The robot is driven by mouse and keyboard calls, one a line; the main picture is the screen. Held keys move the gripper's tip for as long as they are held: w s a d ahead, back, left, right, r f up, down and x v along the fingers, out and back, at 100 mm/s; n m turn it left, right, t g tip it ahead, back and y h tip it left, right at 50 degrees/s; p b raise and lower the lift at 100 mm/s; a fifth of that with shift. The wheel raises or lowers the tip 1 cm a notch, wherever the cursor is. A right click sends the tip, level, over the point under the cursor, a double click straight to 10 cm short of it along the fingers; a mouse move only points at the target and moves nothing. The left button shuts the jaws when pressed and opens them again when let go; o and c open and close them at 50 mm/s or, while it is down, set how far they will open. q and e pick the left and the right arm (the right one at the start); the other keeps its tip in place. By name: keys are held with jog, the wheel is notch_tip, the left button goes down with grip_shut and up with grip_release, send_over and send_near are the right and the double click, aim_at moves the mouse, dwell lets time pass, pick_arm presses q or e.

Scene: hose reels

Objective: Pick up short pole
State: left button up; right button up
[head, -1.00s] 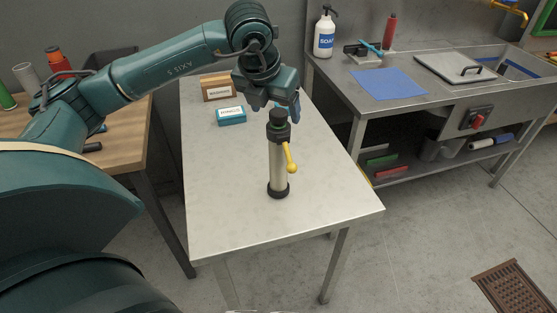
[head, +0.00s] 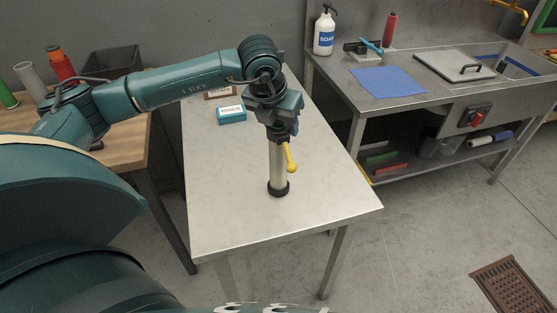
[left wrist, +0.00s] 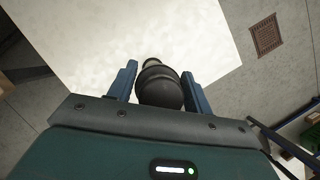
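The short pole (head: 278,166) stands upright on the pale table (head: 245,225) in the head view. It has a beige shaft, black base and yellow lever (head: 290,158). My left gripper (head: 280,128) is at its top, pointing down and hiding the upper end. In the left wrist view, the pole's dark rounded top (left wrist: 160,88) sits between the blue fingers of the open left gripper (left wrist: 159,72). A gap shows at the left finger; the right finger is very close, and contact cannot be told. My right gripper is not in view.
A steel sink bench (head: 410,115) is to the right, a wooden bench (head: 125,147) to the left. The table's front is clear.

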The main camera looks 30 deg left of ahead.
pick_arm(q)
grip_shut()
dwell(0.3)
jog(key=shift+r, duration=0.1)
